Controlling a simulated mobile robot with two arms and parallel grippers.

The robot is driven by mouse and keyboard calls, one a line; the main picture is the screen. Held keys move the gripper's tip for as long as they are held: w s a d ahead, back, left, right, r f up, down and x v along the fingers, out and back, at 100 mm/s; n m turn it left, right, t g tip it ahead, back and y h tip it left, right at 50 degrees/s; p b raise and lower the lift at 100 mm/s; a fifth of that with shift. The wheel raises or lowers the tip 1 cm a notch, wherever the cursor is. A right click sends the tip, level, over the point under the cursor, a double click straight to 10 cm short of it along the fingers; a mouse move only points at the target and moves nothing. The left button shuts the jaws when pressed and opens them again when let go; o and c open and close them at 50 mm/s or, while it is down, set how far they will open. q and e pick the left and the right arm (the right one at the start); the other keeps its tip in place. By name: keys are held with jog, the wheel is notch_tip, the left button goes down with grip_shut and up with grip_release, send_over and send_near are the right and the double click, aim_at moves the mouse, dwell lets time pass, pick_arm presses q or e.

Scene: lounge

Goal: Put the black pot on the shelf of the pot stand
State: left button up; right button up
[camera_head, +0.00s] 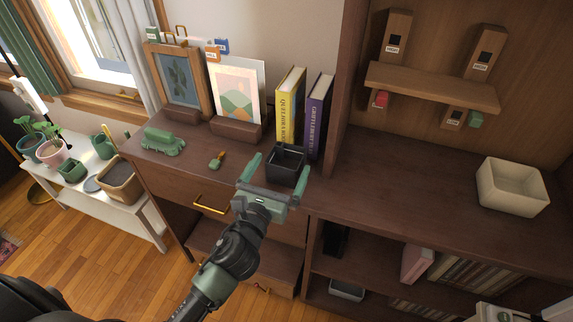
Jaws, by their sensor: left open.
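The black pot (287,160) is a small, square, open-topped pot standing on the dark wooden cabinet top, in front of the yellow and purple books. My left gripper (281,166) is open, with one finger to the left of the pot and the other to its right. I cannot tell whether the fingers touch it. The gripper hides the pot's lower front. A low white stand (125,212) with potted plants is at the left, probably the pot stand. My right gripper is not in view.
A green toy (163,141) and a small green-and-orange item (217,160) lie left of the pot. Behind are a framed picture (181,80), the yellow book (290,105) and the purple book (318,115). A cream box (512,187) stands right. The cabinet top between is clear.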

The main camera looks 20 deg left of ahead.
aim_at(292, 146)
pick_arm(q)
jog(key=w, duration=0.4)
jog(key=shift+d, duration=0.15)
jog(key=shift+w, duration=0.45)
jog(key=shift+r, duration=0.1)
jog(key=c, duration=1.5)
jog(key=shift+c, duration=0.5)
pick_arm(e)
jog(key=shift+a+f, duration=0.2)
